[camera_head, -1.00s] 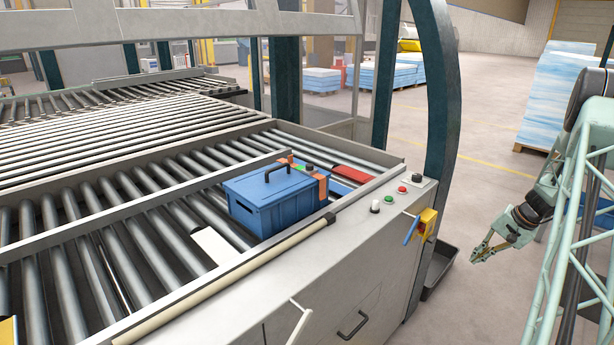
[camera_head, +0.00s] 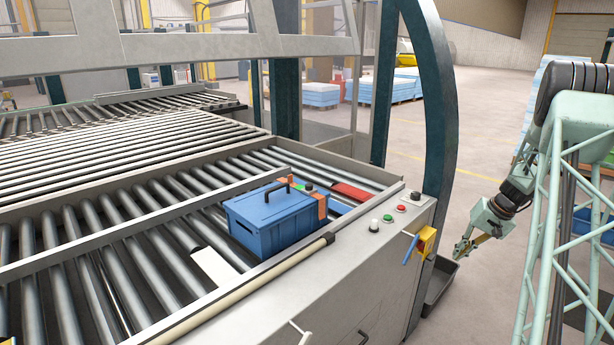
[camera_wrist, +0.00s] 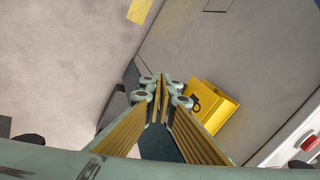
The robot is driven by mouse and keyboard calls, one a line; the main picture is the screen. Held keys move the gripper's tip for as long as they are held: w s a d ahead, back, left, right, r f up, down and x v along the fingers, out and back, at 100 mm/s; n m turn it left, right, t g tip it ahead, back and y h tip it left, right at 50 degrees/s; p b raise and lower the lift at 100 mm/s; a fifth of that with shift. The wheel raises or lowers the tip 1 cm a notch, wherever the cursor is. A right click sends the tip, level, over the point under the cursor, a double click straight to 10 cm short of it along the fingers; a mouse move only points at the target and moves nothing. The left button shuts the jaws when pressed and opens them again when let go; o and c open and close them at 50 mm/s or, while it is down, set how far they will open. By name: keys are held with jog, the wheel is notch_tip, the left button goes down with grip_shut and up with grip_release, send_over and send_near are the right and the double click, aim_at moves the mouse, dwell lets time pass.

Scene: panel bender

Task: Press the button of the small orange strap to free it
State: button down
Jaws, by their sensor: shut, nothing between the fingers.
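The small orange strap (camera_head: 321,204) shows at the right end of a blue lidded box (camera_head: 272,222) with a black handle, lying on the rollers. A small dark knob (camera_head: 308,187) and a bit of green show beside the strap; I cannot tell which part is its button. The strap's far side is hidden by the box. My gripper (camera_head: 459,250) is right of the machine, beyond the front panel's corner, well apart from the strap. Its fingers are shut and empty; they also show in the wrist view (camera_wrist: 163,88), where no strap is seen.
The panel edge carries white, green, red and black controls (camera_head: 401,208). A yellow switch box (camera_head: 427,241) with a blue handle sticks out near my gripper; it also shows in the wrist view (camera_wrist: 212,105). A curved dark post (camera_head: 440,110) rises behind. A red object (camera_head: 352,191) lies on the rollers.

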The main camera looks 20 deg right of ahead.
jog(key=w+a+r+n+p, duration=0.4)
jog(key=w+a+r+n, duration=0.55)
jog(key=r, duration=0.45)
notch_tip(320, 180, up, 30)
jog(key=n+g+h+p, duration=0.25)
jog(key=n+p, duration=0.75)
jog(key=n, duration=1.2)
send_over(308, 188)
jog(key=shift+s+a+r+g, duration=0.15)
jog(key=shift+s+a+g, duration=0.1)
jog(key=shift+s+a, duration=0.15)
jog(key=shift+w+d+f, duration=0.1)
jog(key=shift+f, duration=2.25)
jog(key=shift+w+d+f, duration=0.1)
jog(key=shift+w+f, duration=0.05)
jog(key=shift+f, duration=2.15)
jog(key=shift+w+d+f, duration=0.1)
jog(key=shift+f, duration=2.25)
